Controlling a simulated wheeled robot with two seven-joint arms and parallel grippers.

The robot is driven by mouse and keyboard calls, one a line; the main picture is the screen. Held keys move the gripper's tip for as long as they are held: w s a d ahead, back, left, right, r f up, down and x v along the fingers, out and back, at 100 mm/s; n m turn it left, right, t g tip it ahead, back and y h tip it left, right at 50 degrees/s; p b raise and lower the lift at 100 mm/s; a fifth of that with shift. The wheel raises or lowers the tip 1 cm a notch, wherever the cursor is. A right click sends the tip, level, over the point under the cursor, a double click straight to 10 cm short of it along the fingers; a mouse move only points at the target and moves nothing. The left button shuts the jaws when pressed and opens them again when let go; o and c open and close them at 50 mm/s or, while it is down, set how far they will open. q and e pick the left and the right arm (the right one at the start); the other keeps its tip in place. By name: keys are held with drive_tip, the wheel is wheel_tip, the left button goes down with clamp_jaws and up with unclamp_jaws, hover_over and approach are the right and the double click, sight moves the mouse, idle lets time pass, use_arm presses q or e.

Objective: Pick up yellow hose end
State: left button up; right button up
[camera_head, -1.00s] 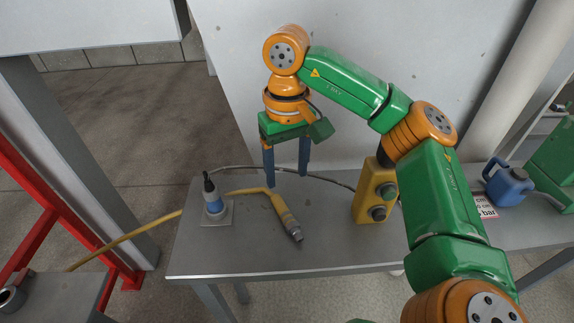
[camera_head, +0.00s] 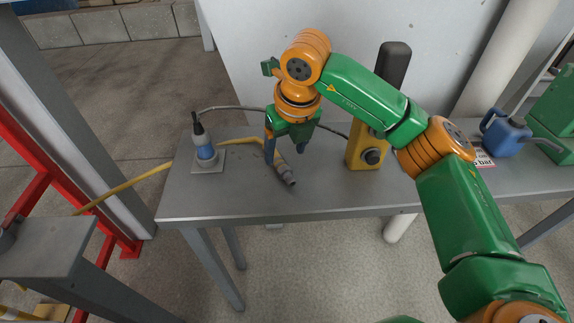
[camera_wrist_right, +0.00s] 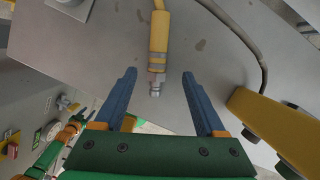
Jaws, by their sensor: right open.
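The yellow hose end (camera_head: 286,176) lies on the grey table, its grey metal tip toward the front edge and its yellow hose (camera_head: 130,183) running off to the left. My right gripper (camera_head: 285,157) is open above it and partly hides its yellow body. In the right wrist view, the hose end (camera_wrist_right: 158,45) lies beyond and between the two blue fingers (camera_wrist_right: 160,76), which stand apart with nothing held. Whether the fingertips are level with it cannot be told. My left gripper does not show.
A yellow box with black knobs (camera_head: 362,156) stands right of the gripper. A dark cable runs behind. A blue can (camera_head: 507,134) is farther right. The front of the grey table (camera_head: 235,200) is clear.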

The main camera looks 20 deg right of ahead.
sight(279, 160)
drive_tip(key=x, duration=0.1)
drive_tip(key=p+x, duration=0.1)
drive_tip(key=x, duration=0.3)
drive_tip(key=shift+w+a, duration=0.25)
drive_tip(key=shift+w, duration=0.15)
drive_tip(key=shift+r, duration=0.1)
clamp_jaws()
